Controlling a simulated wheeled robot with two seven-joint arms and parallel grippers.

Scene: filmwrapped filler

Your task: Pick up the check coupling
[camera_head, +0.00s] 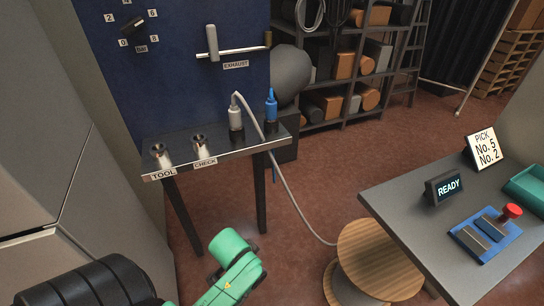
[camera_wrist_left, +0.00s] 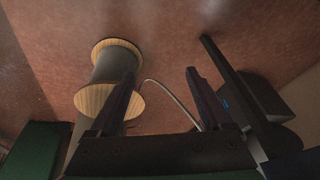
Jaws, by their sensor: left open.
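Two couplings stand upright in dark holders on the narrow shelf (camera_head: 225,151) under the blue panel. One is a pale grey coupling (camera_head: 235,117) with a grey hose; the other is a blue coupling (camera_head: 271,105). I cannot tell by label which is the check coupling. Left of them are two metal fittings, one by the CHECK label (camera_head: 201,146) and one by the TOOL label (camera_head: 159,155). In the left wrist view, my left gripper (camera_wrist_left: 161,72) is open and empty, pointing over the floor and away from the couplings. My right gripper is out of view.
A wooden spool (camera_head: 372,262) stands on the floor, with the hose (camera_head: 292,190) running down to it. A grey table (camera_head: 410,205) at right holds a READY display (camera_head: 444,187) and a blue control box (camera_head: 482,238). Floor before the shelf is partly clear.

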